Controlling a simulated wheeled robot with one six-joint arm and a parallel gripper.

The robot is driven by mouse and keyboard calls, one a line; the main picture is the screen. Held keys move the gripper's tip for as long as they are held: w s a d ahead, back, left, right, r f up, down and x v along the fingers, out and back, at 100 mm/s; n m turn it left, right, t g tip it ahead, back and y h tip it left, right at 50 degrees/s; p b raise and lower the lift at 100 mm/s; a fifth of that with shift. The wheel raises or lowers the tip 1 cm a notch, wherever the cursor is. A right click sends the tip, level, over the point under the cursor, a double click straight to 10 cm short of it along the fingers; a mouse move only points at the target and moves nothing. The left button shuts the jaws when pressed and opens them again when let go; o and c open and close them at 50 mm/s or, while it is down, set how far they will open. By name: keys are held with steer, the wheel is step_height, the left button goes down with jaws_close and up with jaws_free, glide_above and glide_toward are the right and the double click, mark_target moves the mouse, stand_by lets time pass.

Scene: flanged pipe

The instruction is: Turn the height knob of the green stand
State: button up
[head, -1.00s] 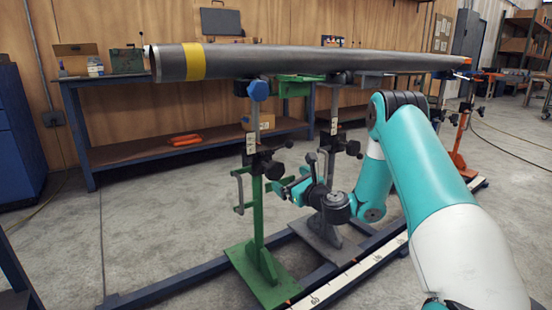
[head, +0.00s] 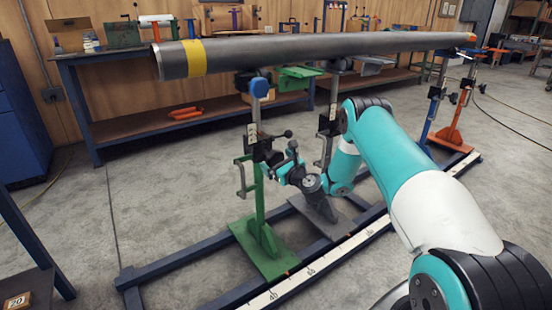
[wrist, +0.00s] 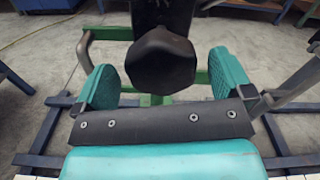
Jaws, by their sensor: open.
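The green stand (head: 259,205) stands upright under the yellow-banded end of the pipe. A black clamp block sits on its post, with a thin lever pointing right. The faceted black height knob (wrist: 160,62) faces me in the wrist view. My gripper (wrist: 162,74) is open, with one teal finger to the left of the knob and one to the right. Gaps show between the fingers and the knob, so it is not gripped.
The grey pipe (head: 320,46) lies across the stands overhead. A grey stand (head: 322,207) is close to the right, behind my arm. Blue floor rails and a scale strip (head: 340,243) run below.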

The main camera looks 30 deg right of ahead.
steer(key=shift+w, duration=0.6)
steer(key=c, duration=0.9)
steer(key=shift+n, duration=0.4)
steer(key=n+b, duration=0.1)
steer(key=n, duration=0.3)
steer(key=shift+a+f+n, duration=0.1)
steer(key=shift+n, duration=0.2)
steer(key=n+b, duration=0.2)
steer(key=n, duration=0.3)
steer(key=shift+f+n, duration=0.1)
steer(key=shift+n, duration=0.2)
steer(key=n+b, duration=0.4)
steer(key=n, duration=0.2)
steer(key=shift+f, duration=0.2)
steer(key=shift+n+b, duration=1.95)
steer(key=shift+n, duration=0.45)
